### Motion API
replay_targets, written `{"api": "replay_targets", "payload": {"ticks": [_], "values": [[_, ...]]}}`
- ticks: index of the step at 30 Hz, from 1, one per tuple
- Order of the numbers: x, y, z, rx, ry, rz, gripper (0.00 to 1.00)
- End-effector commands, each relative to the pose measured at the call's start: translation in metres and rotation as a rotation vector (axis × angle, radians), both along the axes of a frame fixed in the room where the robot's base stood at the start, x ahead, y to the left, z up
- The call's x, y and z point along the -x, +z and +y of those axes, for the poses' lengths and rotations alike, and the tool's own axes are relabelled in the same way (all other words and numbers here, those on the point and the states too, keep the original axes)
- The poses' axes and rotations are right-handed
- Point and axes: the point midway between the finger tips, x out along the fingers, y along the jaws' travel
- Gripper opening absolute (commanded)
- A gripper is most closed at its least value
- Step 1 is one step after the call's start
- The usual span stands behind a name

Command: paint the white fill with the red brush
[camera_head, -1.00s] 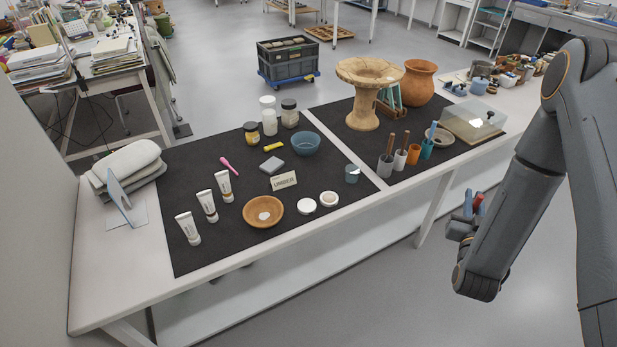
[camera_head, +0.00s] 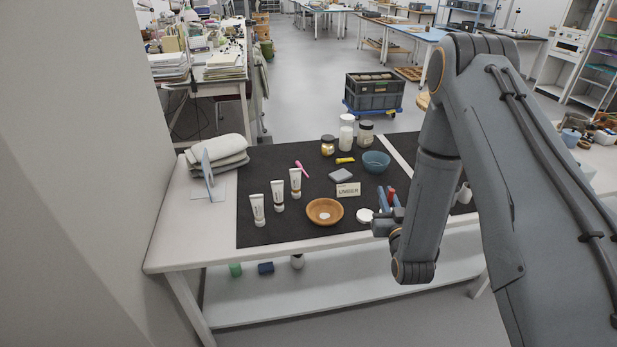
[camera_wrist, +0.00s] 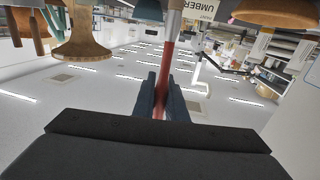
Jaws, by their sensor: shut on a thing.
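My gripper (camera_head: 388,199) is shut on the red brush (camera_head: 391,192), in front of the dark mat's right part. In the wrist view the brush's red shaft (camera_wrist: 167,75) runs between the two blue-grey fingers (camera_wrist: 162,98), with a paler section towards the top edge. Its bristles cannot be made out. The brown bowl (camera_head: 312,212) sits at the mat's front edge, left of my gripper and apart from it. The white fill (camera_head: 325,215) is a pale patch inside the bowl. Part of a brown bowl also shows in the wrist view (camera_wrist: 268,12).
White tubes (camera_head: 278,195) stand left of the bowl. An umber card (camera_head: 348,189), a grey block (camera_head: 341,175) and a blue bowl (camera_head: 376,162) lie behind. A white round lid (camera_head: 364,215) is between bowl and gripper. A wall (camera_head: 80,180) borders the left.

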Motion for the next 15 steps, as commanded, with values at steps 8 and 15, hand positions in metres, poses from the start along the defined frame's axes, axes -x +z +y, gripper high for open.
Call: {"api": "replay_targets", "payload": {"ticks": [8, 15], "values": [[-0.054, 0.004, 0.075, 0.002, 0.259, -0.007, 0.00], [-0.075, 0.015, 0.135, 0.004, 0.477, -0.008, 0.00]]}}
